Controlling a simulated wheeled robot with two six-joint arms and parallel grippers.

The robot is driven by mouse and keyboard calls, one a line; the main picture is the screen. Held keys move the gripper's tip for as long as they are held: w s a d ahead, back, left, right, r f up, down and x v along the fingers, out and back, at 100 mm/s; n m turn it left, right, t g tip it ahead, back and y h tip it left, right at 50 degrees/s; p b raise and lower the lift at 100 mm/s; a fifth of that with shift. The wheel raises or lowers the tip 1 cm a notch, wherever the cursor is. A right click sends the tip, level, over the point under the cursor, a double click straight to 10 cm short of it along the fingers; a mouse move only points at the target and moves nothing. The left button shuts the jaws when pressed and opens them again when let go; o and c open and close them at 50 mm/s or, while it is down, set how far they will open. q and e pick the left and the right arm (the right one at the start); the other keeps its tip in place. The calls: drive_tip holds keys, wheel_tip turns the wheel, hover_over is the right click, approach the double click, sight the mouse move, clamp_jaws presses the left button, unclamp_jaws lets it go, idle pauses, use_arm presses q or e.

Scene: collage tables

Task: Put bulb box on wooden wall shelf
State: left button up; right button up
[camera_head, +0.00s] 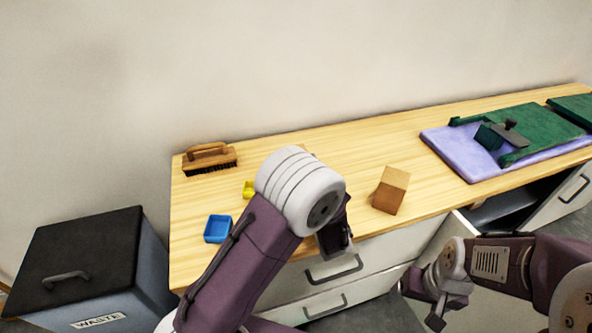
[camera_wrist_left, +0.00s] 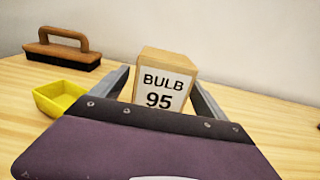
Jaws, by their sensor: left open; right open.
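In the left wrist view, the bulb box (camera_wrist_left: 163,85) is a tan carton with a white label reading BULB 95. It stands upright on the wooden table. My left gripper (camera_wrist_left: 160,76) is open, with one finger on each side of the box; I cannot tell whether they touch it. In the head view my left arm hides most of that area. A plain brown box (camera_head: 391,190) stands right of the arm; I cannot tell if it is the bulb box. My right gripper (camera_head: 438,312) is open and empty, low in front of the drawers. No wall shelf is in view.
A brush (camera_head: 209,158), a yellow tray (camera_head: 248,189) and a blue tray (camera_head: 218,229) are at the table's left. A purple mat (camera_head: 463,157) with green items lies right. A waste bin (camera_head: 90,265) stands left. The open drawer (camera_head: 500,208) is near my right arm.

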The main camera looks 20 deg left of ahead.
use_arm(q)
drive_tip(key=shift+w+a+r, duration=0.1)
drive_tip(key=shift+w+a, duration=0.05)
drive_tip(key=shift+w, duration=0.2)
drive_tip(key=c, duration=1.6)
wheel_tip(320, 180, up, 5)
drive_tip(key=p, duration=0.3)
drive_tip(key=shift+c, duration=0.2)
drive_tip(key=s+d+r+p, duration=0.1)
drive_tip(key=d+r+p, duration=0.1)
drive_tip(key=d, duration=0.3)
drive_tip(key=s+d+r+p, duration=0.1)
drive_tip(key=d+r+p, duration=0.1)
drive_tip(key=d+r, duration=0.2)
drive_tip(key=shift+s+d, duration=0.4)
drive_tip(key=shift+d, duration=0.8)
